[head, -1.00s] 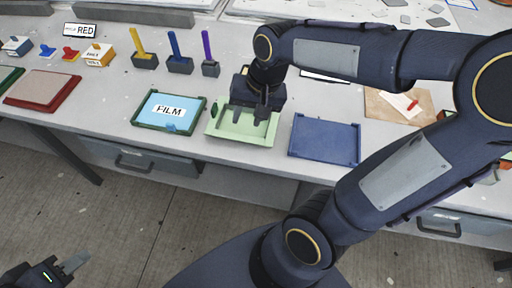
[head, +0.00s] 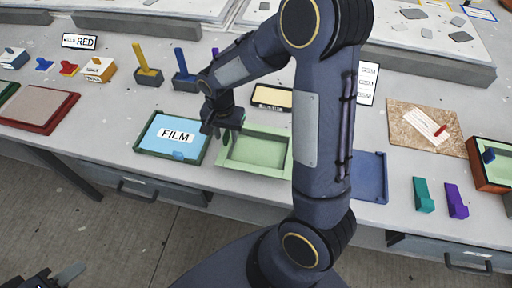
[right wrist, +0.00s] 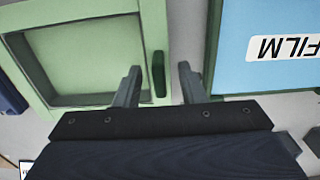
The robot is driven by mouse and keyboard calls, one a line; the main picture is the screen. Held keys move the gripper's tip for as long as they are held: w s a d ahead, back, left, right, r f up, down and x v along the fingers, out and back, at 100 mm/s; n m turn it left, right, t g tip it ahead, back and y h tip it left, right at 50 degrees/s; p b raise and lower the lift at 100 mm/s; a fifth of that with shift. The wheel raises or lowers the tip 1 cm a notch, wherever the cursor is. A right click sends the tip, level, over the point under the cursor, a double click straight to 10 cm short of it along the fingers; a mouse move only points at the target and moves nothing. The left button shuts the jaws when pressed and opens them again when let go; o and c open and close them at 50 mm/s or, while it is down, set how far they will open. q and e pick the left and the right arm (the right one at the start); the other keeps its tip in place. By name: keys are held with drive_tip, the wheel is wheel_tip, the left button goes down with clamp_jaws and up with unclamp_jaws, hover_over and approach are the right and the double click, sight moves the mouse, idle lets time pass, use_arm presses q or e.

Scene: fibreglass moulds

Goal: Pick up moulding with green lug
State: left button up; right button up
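The moulding with the green lug is a pale green shallow tray (head: 282,135) on the table, also in the right wrist view (right wrist: 85,10). Its dark green lug (right wrist: 158,74) stands on the edge facing the FILM moulding. My right gripper (head: 222,138) is at that edge. In the right wrist view the right gripper (right wrist: 160,82) is open, with one finger on each side of the lug and gaps on both sides. Whether the fingers are down at the lug's height is unclear. My left gripper (head: 62,276) is at the bottom left, mostly cut off and away from the table.
The FILM moulding (head: 176,136), blue with a dark green rim, lies close left of the pale green one. A blue moulding (head: 370,178) lies to the right, partly behind my arm. Teal (head: 423,195) and purple (head: 456,202) blocks stand at the front right.

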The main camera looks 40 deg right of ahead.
drive_tip(key=shift+f, duration=0.45)
drive_tip(key=shift+c, duration=0.3)
clamp_jaws()
drive_tip(key=shift+r, duration=0.1)
